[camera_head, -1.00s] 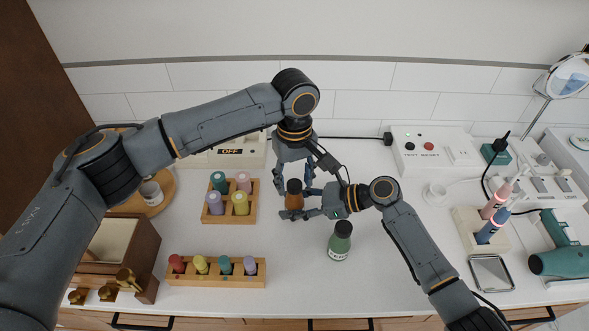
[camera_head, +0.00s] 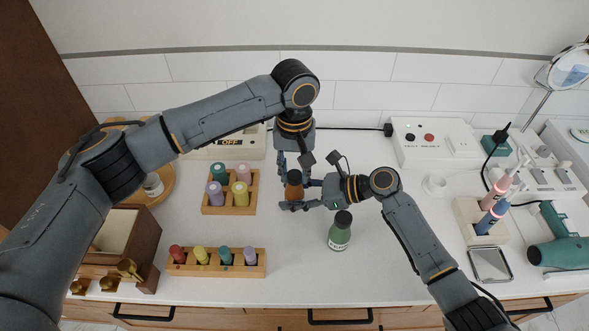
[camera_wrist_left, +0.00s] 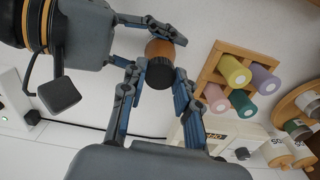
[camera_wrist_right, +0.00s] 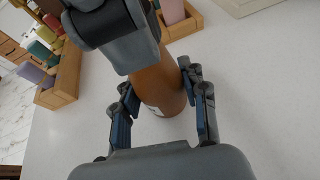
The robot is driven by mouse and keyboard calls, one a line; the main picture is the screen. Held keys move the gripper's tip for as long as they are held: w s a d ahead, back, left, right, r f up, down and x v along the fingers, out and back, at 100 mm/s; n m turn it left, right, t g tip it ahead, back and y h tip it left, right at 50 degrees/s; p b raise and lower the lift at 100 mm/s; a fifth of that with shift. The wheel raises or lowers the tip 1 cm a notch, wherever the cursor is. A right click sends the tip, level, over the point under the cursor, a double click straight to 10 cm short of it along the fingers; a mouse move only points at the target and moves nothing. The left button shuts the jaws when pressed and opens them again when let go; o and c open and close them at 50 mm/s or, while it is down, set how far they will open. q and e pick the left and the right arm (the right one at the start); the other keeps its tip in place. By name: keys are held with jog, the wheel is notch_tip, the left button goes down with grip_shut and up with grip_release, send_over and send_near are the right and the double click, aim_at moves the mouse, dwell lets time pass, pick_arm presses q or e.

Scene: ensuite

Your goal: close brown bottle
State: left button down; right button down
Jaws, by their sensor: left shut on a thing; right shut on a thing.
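The brown bottle (camera_head: 294,191) stands upright near the middle of the counter, with a black cap (camera_wrist_left: 160,72) on its top in the left wrist view. My left gripper (camera_wrist_left: 157,82) comes from above and is shut on the black cap. My right gripper (camera_head: 296,205) comes from the right and is shut around the bottle's body. In the right wrist view, the brown body (camera_wrist_right: 160,90) sits between the right fingers, and my left gripper hides its top. Whether the cap is fully seated cannot be told.
A green bottle (camera_head: 339,236) with a black cap stands close at the front right. Wooden racks (camera_head: 230,208) (camera_head: 216,271) with coloured bottles lie to the left. A wooden box (camera_head: 148,240) is farther left.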

pick_arm(q)
jog(key=m, duration=0.6)
jog(key=shift+m, duration=0.3)
jog(key=m, duration=1.2)
jog(key=shift+m, duration=0.3)
jog(key=c, duration=0.9)
grip_release()
